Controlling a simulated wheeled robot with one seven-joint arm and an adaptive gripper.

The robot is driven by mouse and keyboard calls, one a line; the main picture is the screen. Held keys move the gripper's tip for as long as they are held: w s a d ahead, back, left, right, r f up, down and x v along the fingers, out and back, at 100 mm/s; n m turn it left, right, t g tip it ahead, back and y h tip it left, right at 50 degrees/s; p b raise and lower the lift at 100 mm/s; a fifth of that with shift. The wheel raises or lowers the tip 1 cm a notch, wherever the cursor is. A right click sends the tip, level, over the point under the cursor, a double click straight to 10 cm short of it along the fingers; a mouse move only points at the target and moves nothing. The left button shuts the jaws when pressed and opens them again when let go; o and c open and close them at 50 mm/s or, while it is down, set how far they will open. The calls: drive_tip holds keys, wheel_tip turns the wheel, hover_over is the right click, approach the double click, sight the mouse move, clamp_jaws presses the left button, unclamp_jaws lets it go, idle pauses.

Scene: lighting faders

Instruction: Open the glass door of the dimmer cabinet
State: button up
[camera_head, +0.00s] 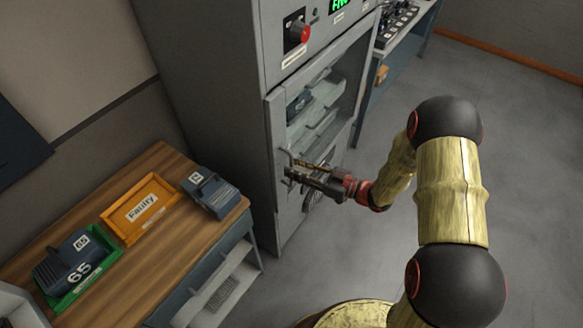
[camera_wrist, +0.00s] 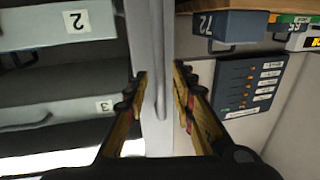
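The grey dimmer cabinet (camera_head: 205,70) stands at centre, with a framed glass door (camera_head: 277,125) on its front. Numbered modules show through the glass, and the door looks shut or nearly so. My gripper (camera_head: 290,168) is at the door's left edge, at handle height. In the wrist view, the upright bar handle (camera_wrist: 158,75) lies between the two fingers of my gripper (camera_wrist: 160,85). The fingers are apart, with a visible gap on both sides of the bar. In the head view, the gripper partly hides the handle.
A wooden table (camera_head: 165,165) left of the cabinet holds an orange "Faulty" tray (camera_head: 118,212), a green tray (camera_head: 65,300) with module 65, and another blue module (camera_head: 210,190). A red knob (camera_head: 300,32) sits above the door. Grey floor (camera_head: 345,220) before the cabinet is clear.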

drive_tip(key=shift+x, duration=0.85)
drive_tip(key=c, duration=0.3)
clamp_jaws()
